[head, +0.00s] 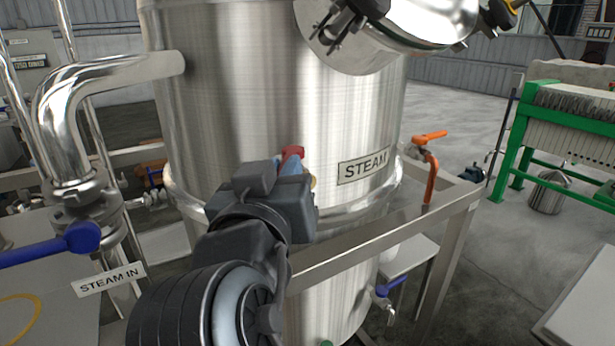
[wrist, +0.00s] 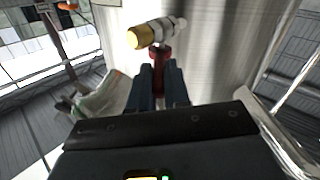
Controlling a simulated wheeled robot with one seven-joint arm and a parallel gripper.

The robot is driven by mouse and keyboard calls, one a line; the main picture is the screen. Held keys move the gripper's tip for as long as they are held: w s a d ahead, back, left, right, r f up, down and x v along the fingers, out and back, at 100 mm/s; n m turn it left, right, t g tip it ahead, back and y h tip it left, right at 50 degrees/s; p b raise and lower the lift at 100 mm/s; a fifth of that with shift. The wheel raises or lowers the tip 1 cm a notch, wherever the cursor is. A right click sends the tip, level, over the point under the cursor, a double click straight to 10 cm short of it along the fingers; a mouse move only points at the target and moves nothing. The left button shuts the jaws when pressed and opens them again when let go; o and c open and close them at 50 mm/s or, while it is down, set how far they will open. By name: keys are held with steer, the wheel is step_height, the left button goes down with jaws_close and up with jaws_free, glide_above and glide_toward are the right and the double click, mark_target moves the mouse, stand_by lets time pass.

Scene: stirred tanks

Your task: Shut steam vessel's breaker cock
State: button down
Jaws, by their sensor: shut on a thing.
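The steel vessel (head: 240,90) bears a STEAM label (head: 363,166). A small cock with a red handle (head: 291,152) sits at its wall, largely hidden behind my gripper (head: 296,166) in the head view. In the wrist view, the cock's brass end (wrist: 141,37) and pale fitting stick out sideways from the vessel wall. Its red handle (wrist: 160,56) runs down between the two fingers of my gripper (wrist: 161,72). The fingers are shut on the handle.
A blue-handled valve (head: 82,238) stands by the STEAM IN sign (head: 110,279) at left. An orange-handled pipe (head: 430,165) rises right of the vessel. A steel frame rail (head: 375,235) crosses in front.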

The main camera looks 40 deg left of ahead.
steer(key=shift+s+a+f+m+t+h+b, duration=0.15)
steer(key=shift+a+m+t+h+b, duration=0.35)
steer(key=shift+m+h+b, duration=0.65)
steer(key=shift+s+a+r+m+t+h+b, duration=0.15)
steer(key=shift+a+m+t+h+b, duration=0.45)
steer(key=shift+h, duration=0.9)
steer(key=shift+s+a+f+m+t+h+b, duration=0.15)
steer(key=shift+s+a+m+t+h+b, duration=0.3)
steer(key=shift+m+h+b, duration=0.8)
steer(key=shift+w+a+h, duration=0.15)
steer(key=shift+w+h, duration=0.05)
steer(key=shift+h, duration=0.1)
steer(key=c, duration=1.1)
jaws_free()
steer(key=s, duration=0.7)
steer(key=shift+s+d+b, duration=0.3)
steer(key=shift+s+b, duration=0.05)
steer(key=shift+b, duration=0.05)
